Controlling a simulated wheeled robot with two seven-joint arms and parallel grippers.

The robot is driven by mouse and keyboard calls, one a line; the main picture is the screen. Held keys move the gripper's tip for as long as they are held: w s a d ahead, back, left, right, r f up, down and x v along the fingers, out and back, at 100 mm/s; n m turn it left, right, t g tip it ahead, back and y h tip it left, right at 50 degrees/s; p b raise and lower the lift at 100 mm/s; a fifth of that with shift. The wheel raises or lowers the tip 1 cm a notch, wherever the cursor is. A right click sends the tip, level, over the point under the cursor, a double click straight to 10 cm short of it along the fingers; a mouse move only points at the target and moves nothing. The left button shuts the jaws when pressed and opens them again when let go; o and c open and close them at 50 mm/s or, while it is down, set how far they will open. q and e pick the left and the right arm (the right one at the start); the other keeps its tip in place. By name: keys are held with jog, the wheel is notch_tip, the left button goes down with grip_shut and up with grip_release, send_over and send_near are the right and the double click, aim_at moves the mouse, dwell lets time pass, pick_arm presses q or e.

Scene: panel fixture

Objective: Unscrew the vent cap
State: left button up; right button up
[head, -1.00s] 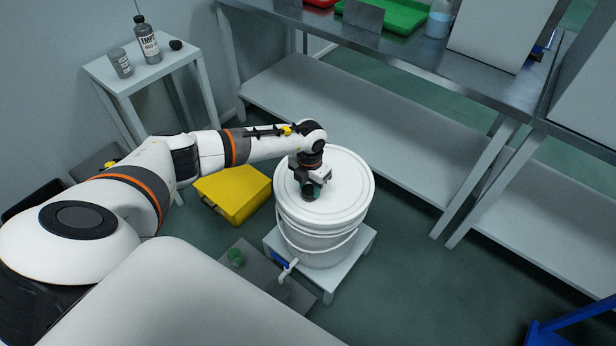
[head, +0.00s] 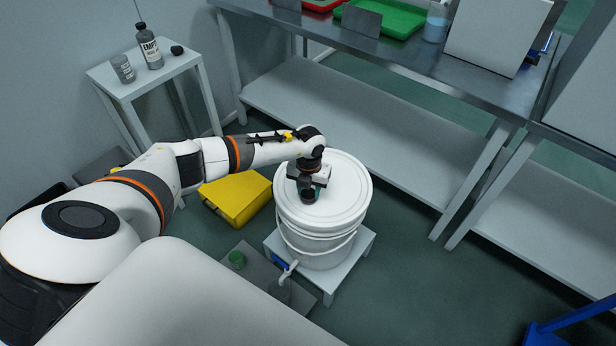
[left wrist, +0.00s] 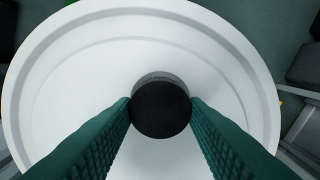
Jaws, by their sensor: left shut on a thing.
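The vent cap (left wrist: 160,108) is round and black. It sits on the white lid of the bucket (head: 340,195), and in the left wrist view the lid (left wrist: 75,95) fills most of the picture. My left gripper (head: 308,194) points down over the left part of the lid. In the left wrist view its two green ribbed fingers (left wrist: 160,112) press on the cap from both sides, so it is shut on the cap. A grey edge shows behind the cap. In the head view the gripper mostly hides the cap. My right gripper is not in view.
The bucket stands on a low white stand (head: 345,270) with a tap (head: 288,271) at its lower front. A yellow box (head: 237,197) lies left of the bucket. A steel bench (head: 400,50) is behind; a small side table (head: 150,70) holds bottles.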

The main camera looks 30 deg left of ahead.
pick_arm(q)
jog(key=shift+w+a+r+n+p, duration=0.1)
jog(key=shift+w+a+n+p, duration=0.1)
jog(key=shift+n+p, duration=0.4)
jog(key=shift+n, duration=0.5)
jog(key=shift+d, duration=0.1)
jog(key=shift+n+p, duration=0.6)
jog(key=shift+p, duration=0.05)
jog(key=shift+n+p, duration=0.5)
jog(key=shift+n, duration=0.6)
jog(key=shift+d, duration=0.1)
